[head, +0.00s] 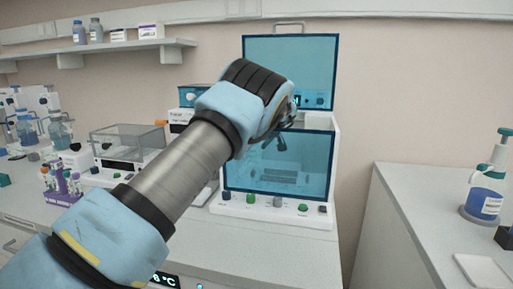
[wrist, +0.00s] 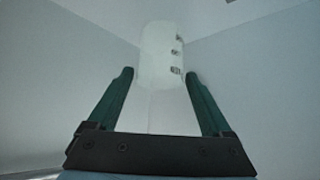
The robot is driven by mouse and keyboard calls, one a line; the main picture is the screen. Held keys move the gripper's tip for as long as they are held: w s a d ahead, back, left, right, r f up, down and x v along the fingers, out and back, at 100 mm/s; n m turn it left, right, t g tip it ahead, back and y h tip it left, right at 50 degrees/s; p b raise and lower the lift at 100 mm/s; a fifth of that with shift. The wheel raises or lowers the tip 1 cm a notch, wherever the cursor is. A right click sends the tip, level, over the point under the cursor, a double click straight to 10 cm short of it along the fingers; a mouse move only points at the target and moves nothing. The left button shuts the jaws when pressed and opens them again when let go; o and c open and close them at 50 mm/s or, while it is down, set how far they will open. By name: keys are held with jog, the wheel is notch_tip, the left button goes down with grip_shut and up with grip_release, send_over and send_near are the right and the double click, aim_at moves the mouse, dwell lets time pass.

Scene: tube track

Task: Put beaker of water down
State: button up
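The beaker of water (wrist: 161,62) shows in the wrist view as a pale, translucent cylinder with dark markings down its right side. It lies between the two teal fingers of my gripper (wrist: 160,75), which appear to close on both its sides. Whether its base touches a surface is hidden, and I cannot make out the water level. In the head view my gripper (head: 281,137) is partly hidden by my own wrist, at the opening of a white chamber with a blue-tinted front (head: 300,175). The beaker cannot be made out there.
Pale walls (wrist: 70,80) enclose the beaker. A separate right bench (head: 400,190) holds a blue-filled bottle (head: 487,195).

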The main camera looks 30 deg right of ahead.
jog(key=shift+r, duration=0.2)
jog(key=b+v, duration=0.3)
jog(key=v, duration=0.9)
